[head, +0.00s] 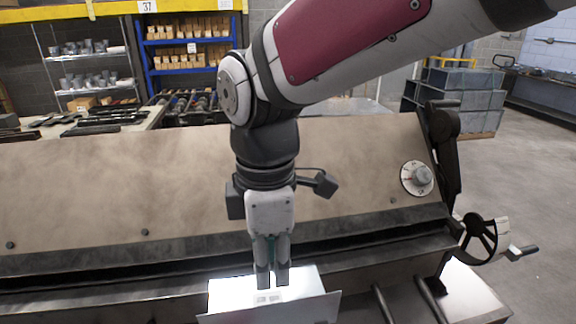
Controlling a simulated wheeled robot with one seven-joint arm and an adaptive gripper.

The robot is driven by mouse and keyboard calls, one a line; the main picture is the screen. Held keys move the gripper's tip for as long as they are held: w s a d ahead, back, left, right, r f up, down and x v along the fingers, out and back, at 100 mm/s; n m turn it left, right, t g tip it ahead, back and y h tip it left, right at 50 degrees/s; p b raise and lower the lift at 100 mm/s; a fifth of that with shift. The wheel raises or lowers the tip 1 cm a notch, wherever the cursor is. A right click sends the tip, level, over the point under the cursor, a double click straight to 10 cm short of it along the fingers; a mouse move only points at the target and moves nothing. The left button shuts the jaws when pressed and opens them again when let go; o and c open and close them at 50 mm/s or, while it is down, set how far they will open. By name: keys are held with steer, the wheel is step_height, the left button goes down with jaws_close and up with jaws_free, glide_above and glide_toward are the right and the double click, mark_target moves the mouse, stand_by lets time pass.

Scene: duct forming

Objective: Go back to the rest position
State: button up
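My gripper (272,279) hangs straight down in the middle of the head view, in front of the forming machine. Its two fingers look close together with a narrow gap. Whether it is open or shut is not clear from this angle. A bright, bent sheet-metal piece (310,304) with a small pale label lies at the bottom of the view, behind and below the fingertips. I cannot tell whether the fingertips touch it. My arm comes in from the upper right and bends down at the elbow above the machine.
The machine's wide tan panel (100,185) spans the view, with a dial (417,178) and a handwheel (482,238) at its right. Blue shelving (188,50) and wire racks stand behind. Grey ducts (465,92) are stacked at the back right. The floor at right is clear.

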steer(key=d+r+m+t+b, duration=0.1)
steer(key=d+m+t+b, duration=0.3)
steer(key=d+m, duration=1.6)
steer(key=d+t, duration=0.1)
steer(key=d, duration=0.2)
steer(key=shift+s+d+m+t, duration=0.2)
steer(key=shift+s+m+t, duration=0.1)
steer(key=shift+s+m, duration=0.1)
steer(key=shift+r, duration=0.1)
